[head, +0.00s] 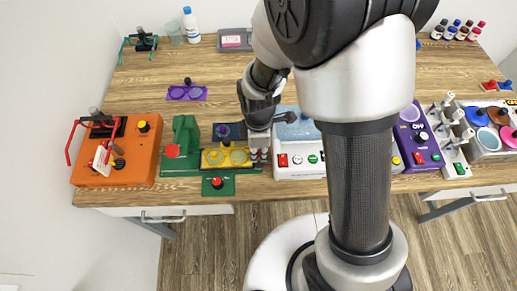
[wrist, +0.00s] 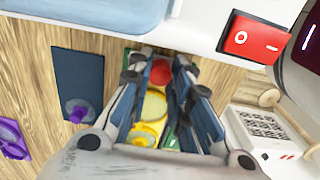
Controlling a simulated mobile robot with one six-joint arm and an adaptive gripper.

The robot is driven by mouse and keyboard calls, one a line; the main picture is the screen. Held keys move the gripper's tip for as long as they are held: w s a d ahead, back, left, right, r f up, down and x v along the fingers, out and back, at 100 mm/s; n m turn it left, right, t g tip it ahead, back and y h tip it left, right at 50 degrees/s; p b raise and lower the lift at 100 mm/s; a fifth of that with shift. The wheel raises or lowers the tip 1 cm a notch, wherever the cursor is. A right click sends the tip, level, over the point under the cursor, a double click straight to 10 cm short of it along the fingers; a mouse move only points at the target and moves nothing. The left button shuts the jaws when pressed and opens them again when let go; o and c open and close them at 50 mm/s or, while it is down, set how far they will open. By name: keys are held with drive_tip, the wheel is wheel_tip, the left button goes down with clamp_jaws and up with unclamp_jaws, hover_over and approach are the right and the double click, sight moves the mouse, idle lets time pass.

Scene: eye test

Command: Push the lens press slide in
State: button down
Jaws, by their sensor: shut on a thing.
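The lens press (head: 186,140) is a green stand with a red knob at the left of the bench in the head view. Its yellow slide (head: 225,159) sticks out to the right of the stand and carries round lens seats. The slide also shows in the wrist view (wrist: 154,104), between my fingers. My gripper (head: 258,156) is at the slide's right end. In the wrist view my gripper (wrist: 159,74) is shut on the slide's red handle (wrist: 160,71). The fingers hide part of the slide.
A white box with a blue top (head: 298,145) stands close to the right of my gripper. A dark blue plate with a purple knob (wrist: 78,85) lies behind the slide. A green block with a red button (head: 217,185) sits in front. An orange box (head: 118,155) stands left.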

sight(228, 158)
drive_tip(key=shift+a, duration=0.1)
idle(0.3)
drive_tip(key=a, duration=0.8)
drive_tip(key=shift+w+a+p, duration=0.2)
drive_tip(key=shift+a+p, duration=0.1)
drive_tip(key=shift+p, duration=0.05)
drive_tip(key=c, duration=1.9)
unclamp_jaws()
drive_tip(key=shift+o, duration=1.2)
drive_tip(key=shift+a, duration=0.2)
drive_tip(key=shift+o, duration=1.1)
drive_tip(key=shift+d, duration=0.1)
wheel_tip(228, 158, up, 12)
